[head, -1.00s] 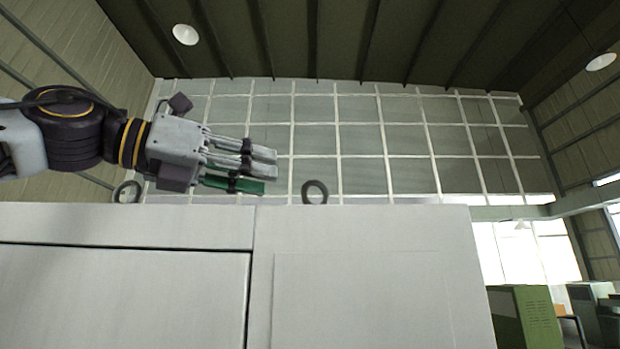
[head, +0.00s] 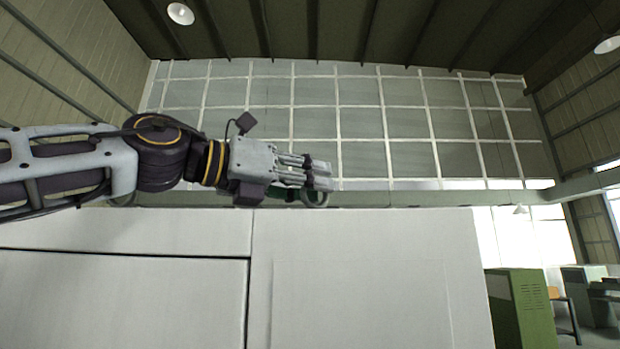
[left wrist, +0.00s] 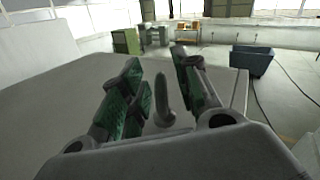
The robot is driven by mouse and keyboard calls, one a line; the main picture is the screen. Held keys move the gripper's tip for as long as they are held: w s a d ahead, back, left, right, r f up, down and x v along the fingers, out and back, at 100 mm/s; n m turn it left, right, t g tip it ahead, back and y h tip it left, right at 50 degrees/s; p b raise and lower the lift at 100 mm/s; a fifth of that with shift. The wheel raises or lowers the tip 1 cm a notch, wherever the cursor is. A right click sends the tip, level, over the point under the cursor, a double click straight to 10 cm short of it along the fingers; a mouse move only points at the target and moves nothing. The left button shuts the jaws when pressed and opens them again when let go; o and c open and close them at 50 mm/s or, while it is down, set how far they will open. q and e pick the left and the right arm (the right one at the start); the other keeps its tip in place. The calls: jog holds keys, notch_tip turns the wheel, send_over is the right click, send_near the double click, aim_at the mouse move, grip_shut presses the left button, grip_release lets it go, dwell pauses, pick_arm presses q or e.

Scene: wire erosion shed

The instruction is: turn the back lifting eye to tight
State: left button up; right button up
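A grey ring-shaped lifting eye (head: 313,199) stands upright on top of the big pale cabinet (head: 360,245). My left gripper (head: 318,180) is at this eye in the head view, and its fingers partly cover the ring. In the left wrist view the lifting eye (left wrist: 163,100) shows nearly edge-on between the green-padded fingers of my left gripper (left wrist: 160,88). The fingers are open, with a visible gap on each side of the eye. I cannot tell from its thread how tight it is. My right gripper is not in view.
The cabinet's flat top (left wrist: 60,105) is clear around the eye. Beyond it on the floor are a dark blue bin (left wrist: 252,60), a green cabinet (left wrist: 126,41) and an orange bench (left wrist: 187,33). A green cabinet (head: 520,308) also stands at lower right in the head view.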

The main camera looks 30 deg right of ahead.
pick_arm(q)
grip_shut()
dwell(1.4)
grip_release()
jog(key=shift+s, duration=0.1)
jog(key=shift+a, duration=0.1)
jog(key=shift+a, duration=5.9)
